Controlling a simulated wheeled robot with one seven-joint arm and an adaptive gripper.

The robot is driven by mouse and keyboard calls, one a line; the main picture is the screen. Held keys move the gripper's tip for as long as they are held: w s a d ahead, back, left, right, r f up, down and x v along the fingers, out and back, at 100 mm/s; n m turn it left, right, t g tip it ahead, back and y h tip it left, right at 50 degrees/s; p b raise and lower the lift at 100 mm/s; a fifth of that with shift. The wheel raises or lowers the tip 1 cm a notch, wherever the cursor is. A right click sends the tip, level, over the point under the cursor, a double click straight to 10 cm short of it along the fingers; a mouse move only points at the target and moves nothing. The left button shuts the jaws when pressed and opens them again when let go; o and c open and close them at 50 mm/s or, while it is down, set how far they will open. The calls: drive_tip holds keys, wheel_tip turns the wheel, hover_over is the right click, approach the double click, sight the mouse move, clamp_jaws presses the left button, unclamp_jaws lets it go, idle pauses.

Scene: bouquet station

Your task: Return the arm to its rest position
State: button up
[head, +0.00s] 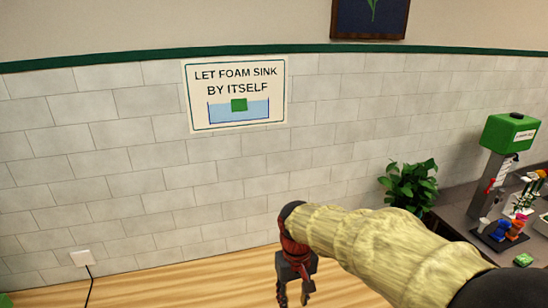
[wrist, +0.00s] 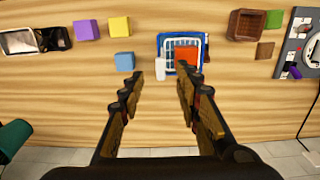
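My gripper (head: 294,291) hangs down over the light wooden surface (head: 190,288) at the lower middle of the head view, with my arm reaching in from the right. In the wrist view my gripper (wrist: 160,85) has its two fingers well apart, with nothing held between them. The fingertips point toward a blue-edged tray (wrist: 204,58) with an orange-red block (wrist: 186,55) in it, and a small white object (wrist: 160,69) at its left. The gripper appears above the surface and clear of these things.
Purple (wrist: 87,26), yellow (wrist: 119,26) and blue (wrist: 124,59) cubes lie to the left in the wrist view. A brown box (wrist: 246,26) stands right. In the head view, a plant (head: 408,186) and a green-topped dispenser (head: 510,133) stand at the right, near the tiled wall (head: 140,190).

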drive_tip(key=s+d+f+m+t+b, duration=0.1)
drive_tip(key=s+d+t+b, duration=0.2)
drive_tip(key=s+d+b, duration=0.3)
drive_tip(key=s+d+f+m+t+b, duration=0.1)
drive_tip(key=s+d+m+t+b, duration=0.1)
drive_tip(key=s+d+b, duration=0.5)
drive_tip(key=s+b, duration=0.2)
drive_tip(key=s, duration=0.2)
drive_tip(key=shift+s+d+f+t, duration=0.2)
drive_tip(key=shift+s+f+t, duration=0.1)
drive_tip(key=shift+t, duration=0.1)
